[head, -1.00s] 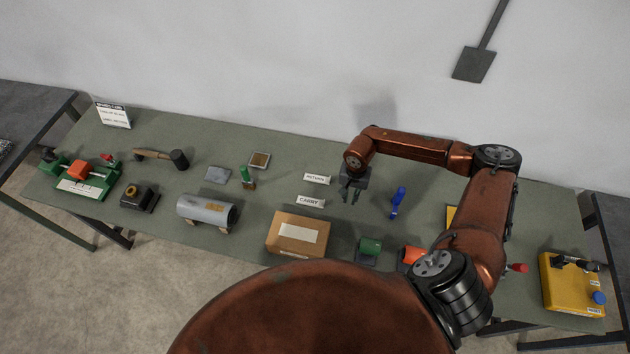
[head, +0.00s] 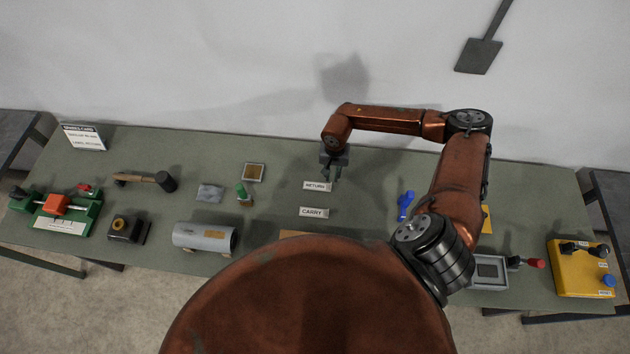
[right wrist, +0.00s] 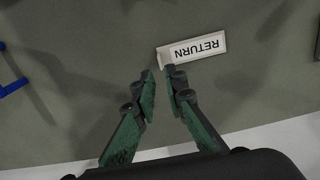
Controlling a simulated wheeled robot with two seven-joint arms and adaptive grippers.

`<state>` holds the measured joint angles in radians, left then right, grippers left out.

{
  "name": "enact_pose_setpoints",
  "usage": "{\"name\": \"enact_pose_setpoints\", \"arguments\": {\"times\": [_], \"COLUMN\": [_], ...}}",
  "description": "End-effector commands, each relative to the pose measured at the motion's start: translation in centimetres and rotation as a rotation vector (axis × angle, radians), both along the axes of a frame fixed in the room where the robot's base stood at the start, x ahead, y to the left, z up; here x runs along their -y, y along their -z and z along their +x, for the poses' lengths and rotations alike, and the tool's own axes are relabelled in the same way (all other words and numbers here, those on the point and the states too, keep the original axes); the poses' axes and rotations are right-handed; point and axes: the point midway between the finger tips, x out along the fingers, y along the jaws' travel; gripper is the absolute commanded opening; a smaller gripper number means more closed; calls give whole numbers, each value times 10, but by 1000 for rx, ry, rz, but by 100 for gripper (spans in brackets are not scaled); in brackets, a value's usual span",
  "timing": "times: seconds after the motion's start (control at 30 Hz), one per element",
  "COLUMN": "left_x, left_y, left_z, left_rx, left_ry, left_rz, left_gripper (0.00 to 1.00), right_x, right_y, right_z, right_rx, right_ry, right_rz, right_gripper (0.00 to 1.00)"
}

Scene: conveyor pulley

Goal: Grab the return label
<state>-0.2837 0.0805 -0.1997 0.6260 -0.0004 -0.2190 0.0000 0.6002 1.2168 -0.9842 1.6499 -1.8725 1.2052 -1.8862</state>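The white return label (head: 316,186) lies on the green-grey table top, just behind the similar carry label (head: 313,212). My right gripper (head: 333,174) is above the table, close to the right end of the return label. In the right wrist view, the return label (right wrist: 197,48) appears upside down, just beyond and to the right of the fingertips (right wrist: 160,74). The fingers are apart with a narrow gap and nothing is between them. Whether a fingertip touches the label's edge I cannot tell. My left gripper is not in view.
A blue tool (head: 405,204) lies to the right of the labels. A grey cylinder (head: 204,236) is at the front left. A yellow box (head: 580,270) is at the far right.

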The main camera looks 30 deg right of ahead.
Motion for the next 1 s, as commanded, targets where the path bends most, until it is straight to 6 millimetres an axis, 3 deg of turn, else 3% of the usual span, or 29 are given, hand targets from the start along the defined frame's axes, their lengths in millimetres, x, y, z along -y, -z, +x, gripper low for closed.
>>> {"name": "enact_pose_setpoints", "arguments": {"times": [0.33,0.5,0.7,1.0], "left_x": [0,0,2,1], "left_y": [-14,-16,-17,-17], "left_z": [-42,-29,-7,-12], "left_rx": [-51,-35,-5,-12], "left_ry": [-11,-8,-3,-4], "left_rz": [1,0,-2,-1], "left_gripper": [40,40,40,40], "right_x": [-4,-2,-1,-1], "right_y": [42,62,65,65], "right_z": [2,3,2,2], "right_rx": [-3,0,1,1], "right_ry": [-11,-10,-10,-9], "right_rz": [3,1,1,1], "right_gripper": [12,12,12,0]}}
